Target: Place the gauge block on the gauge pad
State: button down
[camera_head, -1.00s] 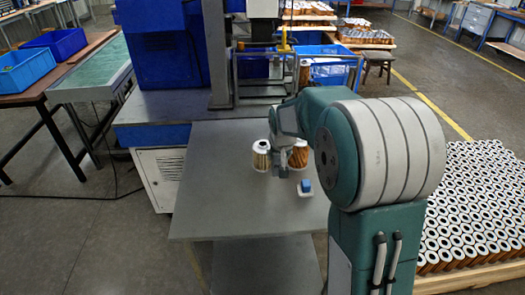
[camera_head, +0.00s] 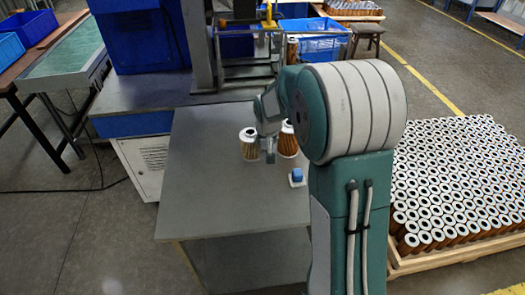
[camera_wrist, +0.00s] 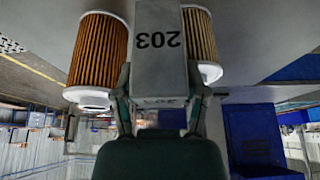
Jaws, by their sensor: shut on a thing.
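A grey block marked 203 (camera_wrist: 159,50), which I take as the gauge block, is between the fingers of my gripper (camera_wrist: 160,98). The gripper is shut on it. In the head view my gripper (camera_head: 267,138) is over the grey table, with the block (camera_head: 269,157) below it, between two filter cartridges and in front of them. I cannot tell whether the block touches the table. A small white pad (camera_head: 298,184) with a blue block (camera_head: 297,174) on it lies to the right and nearer. I cannot tell whether this is the gauge pad.
A pale filter cartridge (camera_head: 249,145) stands left of my gripper and an orange-brown one (camera_head: 288,141) right of it, both close. The front and left of the table (camera_head: 205,200) are clear.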

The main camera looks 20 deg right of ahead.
notch_tip(320, 180, down, 5)
jog(key=shift+a+f, duration=0.1)
jog(key=shift+c, duration=0.6)
grip_release()
